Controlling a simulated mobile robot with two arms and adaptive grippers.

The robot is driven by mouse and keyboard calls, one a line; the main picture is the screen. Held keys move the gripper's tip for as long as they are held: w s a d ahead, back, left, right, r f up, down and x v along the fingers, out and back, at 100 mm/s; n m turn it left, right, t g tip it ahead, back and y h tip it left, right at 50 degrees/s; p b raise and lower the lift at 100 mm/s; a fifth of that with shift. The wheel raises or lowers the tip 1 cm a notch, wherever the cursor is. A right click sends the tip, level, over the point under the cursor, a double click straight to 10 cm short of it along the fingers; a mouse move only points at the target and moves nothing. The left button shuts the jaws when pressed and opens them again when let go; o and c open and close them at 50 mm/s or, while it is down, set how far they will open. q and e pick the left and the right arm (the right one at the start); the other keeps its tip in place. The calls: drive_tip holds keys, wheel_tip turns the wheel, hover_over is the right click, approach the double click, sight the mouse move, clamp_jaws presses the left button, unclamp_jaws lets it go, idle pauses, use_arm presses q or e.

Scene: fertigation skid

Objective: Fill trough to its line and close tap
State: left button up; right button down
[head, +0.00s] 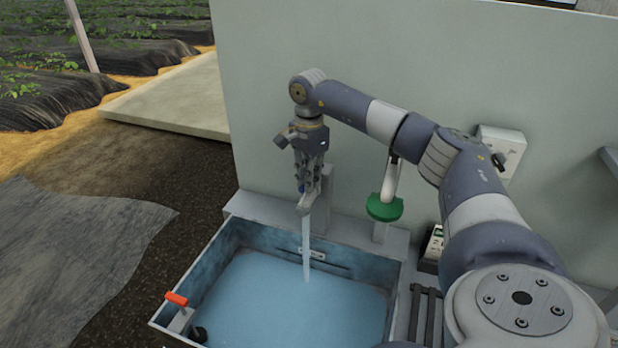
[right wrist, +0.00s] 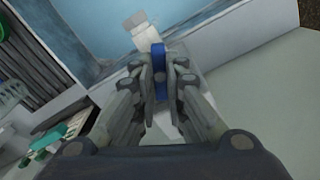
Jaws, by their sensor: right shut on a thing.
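The trough (head: 228,240) holds blue water (head: 290,305). A dark line (head: 338,265) with a small pale plate (head: 312,254) shows on its back inner wall, a little above the water surface. A water stream (head: 306,245) falls from the tap (head: 304,207) into the trough, so the tap is running. My right gripper (head: 308,188) is over the trough's back edge, shut on the tap's blue handle (right wrist: 160,70), which sits between its fingers in the right wrist view. The gripper partly hides the tap. My left gripper is out of view.
A red-handled valve (head: 176,299) is at the trough's front left corner. A green-headed fitting (head: 384,207) stands right of the tap, close under my right arm. A pale wall (head: 260,110) rises behind. A grey box (head: 500,145) is mounted on it.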

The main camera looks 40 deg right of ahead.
drive_tip(key=shift+w+r, duration=0.15)
drive_tip(key=shift+r, duration=0.05)
idle(0.3)
drive_tip(key=c, duration=1.6)
unclamp_jaws()
drive_tip(key=shift+c, duration=0.2)
drive_tip(key=shift+f, duration=0.1)
wheel_tip(320, 180, up, 12)
